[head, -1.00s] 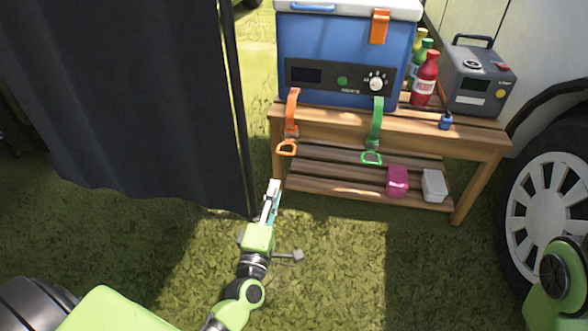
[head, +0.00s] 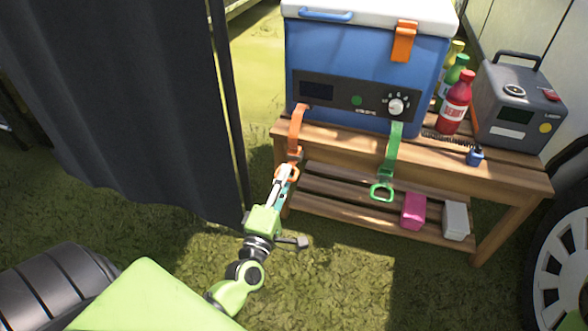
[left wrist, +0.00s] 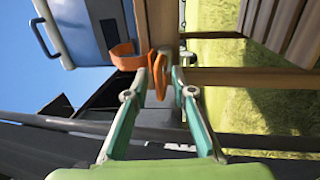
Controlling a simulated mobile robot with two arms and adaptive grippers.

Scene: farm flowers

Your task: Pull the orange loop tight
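The orange loop (head: 287,170) hangs at the end of an orange strap (head: 297,128) on the left front of the blue cooler box (head: 368,65). My left gripper (head: 284,178) is at the loop, below the strap's buckle. In the left wrist view the loop (left wrist: 160,78) shows edge-on between the fingertips (left wrist: 167,72), close to the left finger. The fingers look apart, with a narrow gap at the tips; I see no clear grip. My right gripper is not in view.
The cooler stands on a slatted wooden bench (head: 350,150). A green strap with a green loop (head: 381,192) hangs to the right. Bottles (head: 455,105) and a grey device (head: 515,110) stand beside it. A dark curtain (head: 120,100) hangs close on the left.

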